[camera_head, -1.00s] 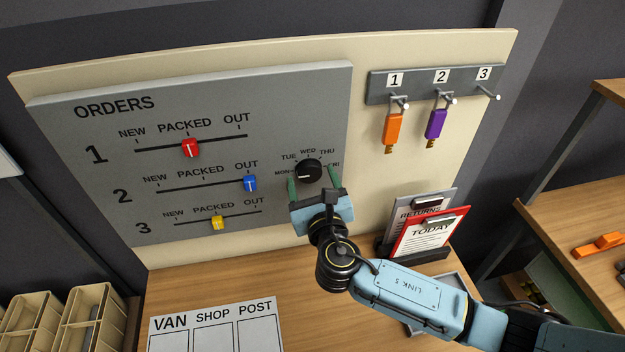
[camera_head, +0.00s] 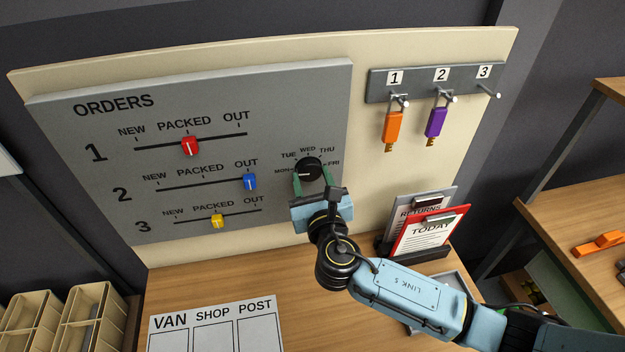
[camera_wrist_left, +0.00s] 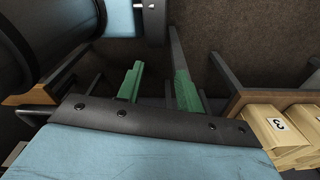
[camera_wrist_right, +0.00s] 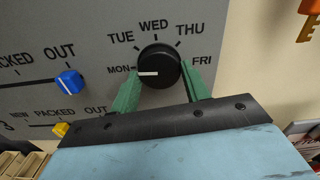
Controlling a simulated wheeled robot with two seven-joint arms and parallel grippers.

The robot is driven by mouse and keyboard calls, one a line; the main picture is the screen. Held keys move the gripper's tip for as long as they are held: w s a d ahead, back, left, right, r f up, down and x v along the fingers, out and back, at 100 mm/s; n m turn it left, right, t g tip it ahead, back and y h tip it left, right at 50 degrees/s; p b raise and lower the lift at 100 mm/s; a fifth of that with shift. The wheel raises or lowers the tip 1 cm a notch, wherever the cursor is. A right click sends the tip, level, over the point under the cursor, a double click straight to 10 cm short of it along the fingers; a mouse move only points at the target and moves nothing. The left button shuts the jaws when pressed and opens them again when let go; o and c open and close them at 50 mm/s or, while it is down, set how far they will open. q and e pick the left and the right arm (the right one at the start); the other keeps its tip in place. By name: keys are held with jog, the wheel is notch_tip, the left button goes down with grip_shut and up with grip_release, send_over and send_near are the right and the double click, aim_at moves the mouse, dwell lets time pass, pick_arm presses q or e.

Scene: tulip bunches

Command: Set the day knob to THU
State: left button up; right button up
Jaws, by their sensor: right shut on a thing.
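The black day knob (camera_head: 309,168) is on the grey orders panel, with MON, TUE, WED, THU and FRI around it. In the right wrist view the knob (camera_wrist_right: 159,66) has a white pointer line that lies level and points left at MON. The THU mark (camera_wrist_right: 190,29) is at its upper right. My right gripper (camera_head: 312,178) has its green fingers shut on the knob, one on each side. My left gripper (camera_wrist_left: 158,85) shows only in its own wrist view. Its green fingers are apart with nothing between them.
Red (camera_head: 190,147), blue (camera_head: 250,182) and yellow (camera_head: 218,221) sliders sit left of the knob. Orange (camera_head: 393,131) and purple (camera_head: 436,123) key tags hang at the upper right. A red TODAY clipboard (camera_head: 430,233) stands right of my right gripper.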

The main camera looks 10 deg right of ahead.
jog(key=m+b, duration=0.2)
jog(key=m, duration=0.5)
jog(key=shift+a, duration=0.1)
jog(key=m+b, duration=0.2)
jog(key=m, duration=0.4)
jog(key=m+b, duration=0.1)
jog(key=m, duration=0.5)
jog(key=shift+r+m, duration=0.1)
jog(key=shift+m, duration=0.2)
jog(key=m+b, duration=0.1)
jog(key=m, duration=0.2)
jog(key=shift+r, duration=0.1)
jog(key=shift+m, duration=1.7)
jog(key=o, duration=1)
